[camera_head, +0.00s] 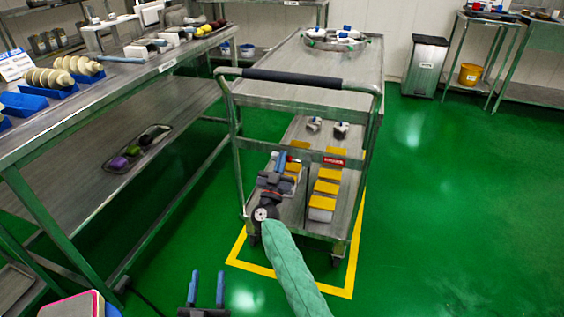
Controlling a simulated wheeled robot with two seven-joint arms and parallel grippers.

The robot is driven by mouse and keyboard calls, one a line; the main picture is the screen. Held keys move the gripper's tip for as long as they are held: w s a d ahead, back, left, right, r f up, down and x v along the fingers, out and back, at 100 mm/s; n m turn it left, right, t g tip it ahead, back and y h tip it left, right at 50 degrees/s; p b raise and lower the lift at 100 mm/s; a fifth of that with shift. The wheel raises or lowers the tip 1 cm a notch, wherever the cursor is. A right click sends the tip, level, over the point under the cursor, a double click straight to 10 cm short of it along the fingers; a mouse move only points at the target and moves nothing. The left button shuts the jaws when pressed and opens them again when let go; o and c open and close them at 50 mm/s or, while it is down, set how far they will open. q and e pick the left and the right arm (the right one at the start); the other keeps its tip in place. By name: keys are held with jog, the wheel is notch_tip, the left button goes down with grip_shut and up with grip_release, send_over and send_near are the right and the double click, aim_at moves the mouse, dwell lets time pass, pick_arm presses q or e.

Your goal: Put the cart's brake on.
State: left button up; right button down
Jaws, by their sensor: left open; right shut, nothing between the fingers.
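The metal cart (268,90) stands in the middle, its black-gripped handle (292,77) towards me. Its near right caster (337,260) and near left caster (253,239) are small at floor level. I cannot make out a brake lever or its position. My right gripper (280,158), on the green-sleeved arm, is shut and empty. It is in front of the cart's lower left part and hides some of the lower shelf; I cannot tell if it touches the cart. My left gripper (208,274) is open and empty at the bottom, left of that arm and short of the cart.
A yellow floor outline (355,245) surrounds the cart's base. White boxes with yellow tops (323,201) sit on its lower shelf, a round tray (313,42) on top. A long metal table (175,77) is on the left. Green floor (460,190) is clear on the right.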

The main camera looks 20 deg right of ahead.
pick_arm(q)
jog(key=shift+s+a+r+t, duration=0.15)
jog(key=shift+r+t, duration=0.35)
jog(key=shift+r, duration=0.85)
jog(key=shift+f, duration=0.1)
